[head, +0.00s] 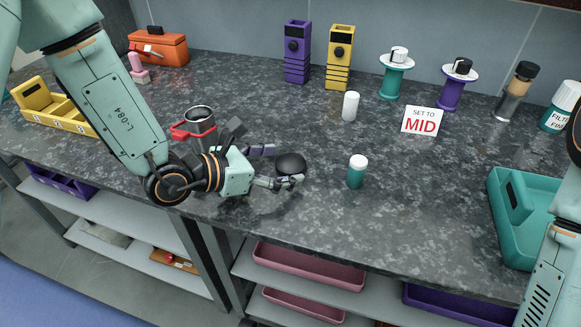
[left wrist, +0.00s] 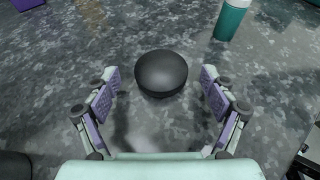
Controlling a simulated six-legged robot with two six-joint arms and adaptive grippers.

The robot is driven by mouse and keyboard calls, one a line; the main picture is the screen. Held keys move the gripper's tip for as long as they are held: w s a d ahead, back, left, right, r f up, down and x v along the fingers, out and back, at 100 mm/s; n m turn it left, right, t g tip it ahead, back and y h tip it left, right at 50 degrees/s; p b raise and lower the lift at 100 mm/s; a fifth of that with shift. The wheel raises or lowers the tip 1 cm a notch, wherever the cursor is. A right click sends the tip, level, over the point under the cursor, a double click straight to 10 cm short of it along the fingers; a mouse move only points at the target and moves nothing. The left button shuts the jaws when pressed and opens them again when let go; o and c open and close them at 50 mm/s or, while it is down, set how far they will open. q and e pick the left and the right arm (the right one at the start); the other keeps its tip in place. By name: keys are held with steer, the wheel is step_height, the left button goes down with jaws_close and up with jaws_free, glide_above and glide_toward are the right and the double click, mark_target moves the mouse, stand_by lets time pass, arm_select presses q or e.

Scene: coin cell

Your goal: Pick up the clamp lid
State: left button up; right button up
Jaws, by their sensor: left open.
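A smooth black rounded piece, which looks like the clamp lid (head: 291,162), is at the front middle of the dark speckled counter. In the left wrist view the clamp lid (left wrist: 161,72) is centred, just ahead of and between the fingertips, with clear gaps on both sides. My left gripper (head: 276,166) is open and low over the counter, its two fingers pointing at the lid. The purple finger pads of my left gripper (left wrist: 160,87) show wide apart and empty. My right gripper is out of the picture.
A teal bottle with a white cap (head: 357,172) stands right of the lid. A red-handled grey cup (head: 199,118) is behind my left wrist. A white cylinder (head: 350,106) and a "SET TO MID" sign (head: 422,121) stand farther back. A teal tray (head: 500,205) is at right.

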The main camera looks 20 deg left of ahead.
arm_select(q)
steer(key=shift+w+d+f, duration=0.2)
steer(key=shift+w+d, duration=0.1)
steer(key=shift+d, duration=0.15)
steer(key=c, duration=1.1)
steer(key=shift+r, duration=0.1)
steer(key=shift+c, duration=0.2)
